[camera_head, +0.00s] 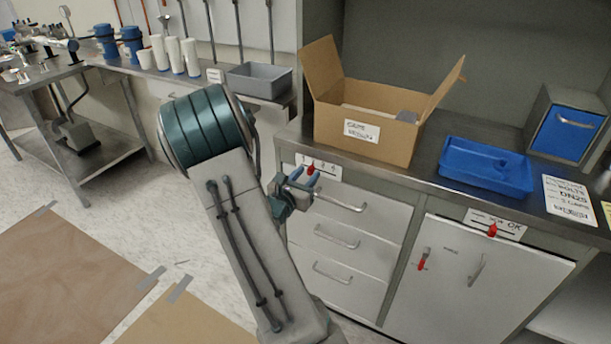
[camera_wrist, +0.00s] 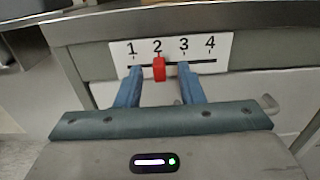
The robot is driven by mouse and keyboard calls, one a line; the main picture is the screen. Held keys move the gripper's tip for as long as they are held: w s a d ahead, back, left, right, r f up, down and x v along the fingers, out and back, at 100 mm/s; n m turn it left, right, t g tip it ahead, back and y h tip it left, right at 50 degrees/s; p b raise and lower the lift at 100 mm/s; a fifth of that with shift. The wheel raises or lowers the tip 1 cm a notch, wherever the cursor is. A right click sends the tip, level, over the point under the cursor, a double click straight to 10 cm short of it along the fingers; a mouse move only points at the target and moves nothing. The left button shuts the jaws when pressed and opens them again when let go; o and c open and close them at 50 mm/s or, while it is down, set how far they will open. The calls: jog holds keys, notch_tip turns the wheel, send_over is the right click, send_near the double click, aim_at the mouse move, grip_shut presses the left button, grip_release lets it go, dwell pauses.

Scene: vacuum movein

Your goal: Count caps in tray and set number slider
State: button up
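The number slider is a white plate (camera_wrist: 222,47) marked 1 to 4 with a red knob (camera_wrist: 159,67) on a dark slot. The knob stands just under the 2. It also shows in the head view (camera_head: 311,170) on the counter's front edge. My gripper (camera_wrist: 160,69) is open, its blue fingers on either side of the knob, with a gap visible on both sides. It also shows in the head view (camera_head: 303,178). The blue tray (camera_head: 460,180) lies on the counter to the right; any caps in it are too small to tell apart.
An open cardboard box (camera_head: 390,143) stands on the counter behind the slider. A second plate (camera_head: 507,224) with a red knob is on the cabinet front at right. Drawer handles (camera_head: 340,206) protrude below the slider. A grey bin (camera_head: 260,80) stands at the back.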

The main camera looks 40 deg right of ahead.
jog(key=v, duration=1.3)
jog(key=shift+a, duration=0.25)
jog(key=shift+s+p, duration=0.1)
jog(key=shift+p, duration=0.2)
